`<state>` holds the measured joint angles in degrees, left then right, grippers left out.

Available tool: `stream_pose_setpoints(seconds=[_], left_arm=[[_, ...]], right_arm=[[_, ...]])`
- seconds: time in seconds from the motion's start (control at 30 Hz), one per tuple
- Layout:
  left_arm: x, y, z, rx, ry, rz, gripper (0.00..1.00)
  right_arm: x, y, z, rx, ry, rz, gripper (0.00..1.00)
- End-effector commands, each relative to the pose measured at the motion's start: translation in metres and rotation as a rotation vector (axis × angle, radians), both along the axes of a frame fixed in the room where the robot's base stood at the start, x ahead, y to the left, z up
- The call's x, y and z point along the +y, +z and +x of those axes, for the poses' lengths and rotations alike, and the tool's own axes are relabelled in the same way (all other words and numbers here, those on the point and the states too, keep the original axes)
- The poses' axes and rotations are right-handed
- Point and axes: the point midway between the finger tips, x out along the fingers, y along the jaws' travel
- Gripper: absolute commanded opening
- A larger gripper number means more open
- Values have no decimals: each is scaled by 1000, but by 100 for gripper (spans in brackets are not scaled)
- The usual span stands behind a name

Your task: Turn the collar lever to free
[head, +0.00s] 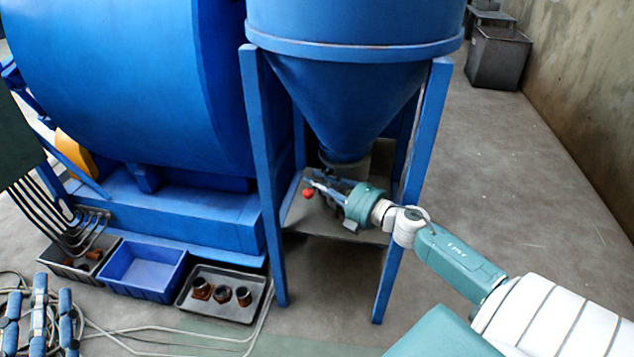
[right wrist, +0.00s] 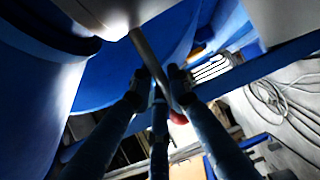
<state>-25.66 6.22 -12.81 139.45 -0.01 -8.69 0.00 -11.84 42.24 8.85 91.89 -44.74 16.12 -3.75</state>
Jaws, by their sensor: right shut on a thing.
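The collar lever (right wrist: 146,52) is a grey metal bar under the blue hopper (head: 340,95), at its outlet. Its red knob (head: 308,193) shows just left of my right gripper (head: 325,188) in the head view. In the right wrist view the bar runs down between the fingers of my right gripper (right wrist: 160,88), and the red knob (right wrist: 179,117) shows beyond them, partly hidden. The right gripper is shut on the lever. My left gripper (head: 39,290) is at the lower left of the head view, its fingers apart and empty. The collar itself is mostly hidden.
Blue hopper legs (head: 262,170) stand on both sides of the right gripper. A blue drum machine (head: 120,80) is at left. A blue tray (head: 142,272) and a grey tray with brown parts (head: 190,305) lie before it. Hoses cross the floor. The floor at right is free.

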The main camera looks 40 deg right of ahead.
Motion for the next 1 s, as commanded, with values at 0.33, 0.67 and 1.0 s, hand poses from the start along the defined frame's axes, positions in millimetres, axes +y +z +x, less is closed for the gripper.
stream_pose_setpoints(seconds=[0.33,0.67,1.0], left_arm=[[0,-1,0,2,1,0,40],[0,5,0,1,0,-1,40],[0,35,0,2,0,0,40]], right_arm=[[0,-2,0,3,-1,0,36],[2,1,4,0,-29,2,36],[10,6,42,-2,-294,7,36]])
